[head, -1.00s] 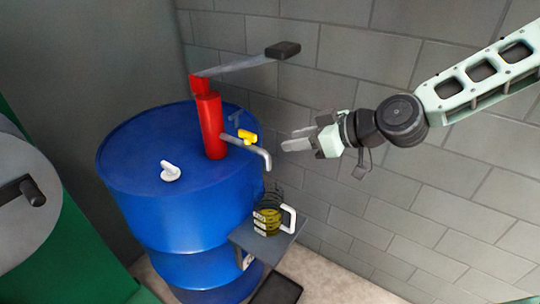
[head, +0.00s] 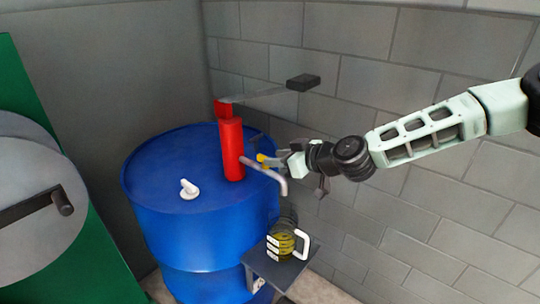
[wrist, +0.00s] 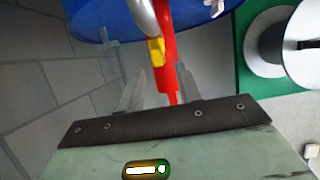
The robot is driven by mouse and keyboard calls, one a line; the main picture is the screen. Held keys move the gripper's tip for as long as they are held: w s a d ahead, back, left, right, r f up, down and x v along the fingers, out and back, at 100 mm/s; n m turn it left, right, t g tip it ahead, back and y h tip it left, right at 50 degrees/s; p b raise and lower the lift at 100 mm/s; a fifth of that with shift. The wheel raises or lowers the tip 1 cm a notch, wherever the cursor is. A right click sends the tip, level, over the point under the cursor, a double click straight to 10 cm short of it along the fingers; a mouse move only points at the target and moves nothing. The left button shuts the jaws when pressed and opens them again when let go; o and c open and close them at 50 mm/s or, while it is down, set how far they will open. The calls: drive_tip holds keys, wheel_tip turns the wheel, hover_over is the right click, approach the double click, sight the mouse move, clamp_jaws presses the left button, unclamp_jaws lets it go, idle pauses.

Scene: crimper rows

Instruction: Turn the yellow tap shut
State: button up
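The yellow tap (head: 263,158) sits on the grey spout pipe (head: 266,171) of the red pump (head: 231,150) on the blue drum. In the head view, my gripper (head: 282,160) is at the tap from the right, and its fingers partly hide the handle. In the wrist view, the yellow tap (wrist: 156,52) is ahead, in line with the gap between my fingers (wrist: 158,82). The fingers are apart with nothing held between them. I cannot tell whether a finger touches the handle.
A clear jug (head: 283,242) with yellow liquid and a white handle stands on a small grey shelf (head: 262,268) below the spout. The pump's lever (head: 270,94) reaches right above my gripper. A block wall (head: 400,200) stands behind. A white cap (head: 188,189) is on the blue drum (head: 165,225).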

drive_tip(key=shift+x, duration=1.65)
clamp_jaws()
